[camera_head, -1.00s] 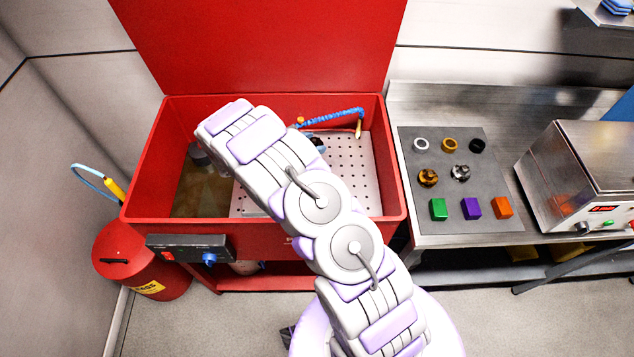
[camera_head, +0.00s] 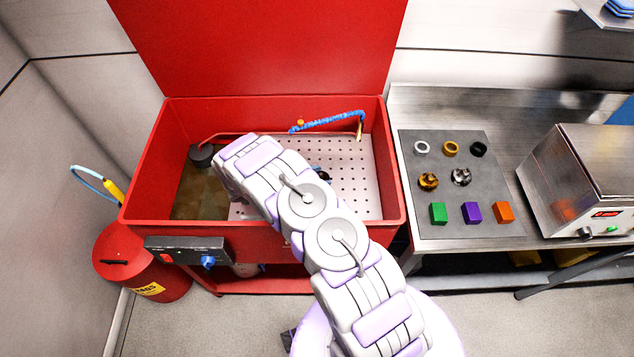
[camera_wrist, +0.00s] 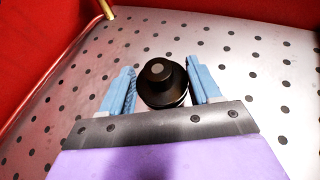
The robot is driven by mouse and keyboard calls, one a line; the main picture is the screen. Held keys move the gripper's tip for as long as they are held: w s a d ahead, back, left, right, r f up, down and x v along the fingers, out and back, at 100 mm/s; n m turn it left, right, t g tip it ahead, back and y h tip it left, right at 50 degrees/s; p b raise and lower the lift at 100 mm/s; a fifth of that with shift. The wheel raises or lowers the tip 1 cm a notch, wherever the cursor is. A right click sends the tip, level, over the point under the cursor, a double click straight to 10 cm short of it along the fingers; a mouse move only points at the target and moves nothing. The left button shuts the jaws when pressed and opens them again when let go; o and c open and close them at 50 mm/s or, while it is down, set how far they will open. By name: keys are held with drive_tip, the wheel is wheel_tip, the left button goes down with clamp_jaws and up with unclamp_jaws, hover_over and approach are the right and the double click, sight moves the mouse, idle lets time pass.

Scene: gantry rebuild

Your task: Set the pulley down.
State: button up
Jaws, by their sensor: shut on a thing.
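The black pulley (camera_wrist: 162,82), round with a raised hub and grey centre, sits between the two blue fingers of my gripper (camera_wrist: 160,72) in the wrist view. My gripper is shut on it. The perforated light metal shelf (camera_wrist: 240,80) of the red wash tub lies beneath; I cannot tell whether the pulley touches it. In the head view the shelf (camera_head: 350,190) fills the tub's right side. My arm hides nearly all of the gripper and the pulley there.
The red tub (camera_head: 395,195) has walls around the shelf and a raised lid (camera_head: 260,45). Murky liquid (camera_head: 200,195) lies at left. A blue hose (camera_head: 335,120) with a brass nozzle hangs at the back. A grey mat (camera_head: 425,155) at right holds rings, metal parts and coloured blocks.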

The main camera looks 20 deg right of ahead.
drive_tip(key=f, duration=0.2)
drive_tip(key=shift+d+f, duration=0.25)
drive_tip(key=shift+f, duration=0.25)
drive_tip(key=shift+a, duration=0.55)
drive_tip(key=o, duration=1.3)
drive_tip(key=shift+d, duration=0.4)
drive_tip(key=shift+c, duration=0.2)
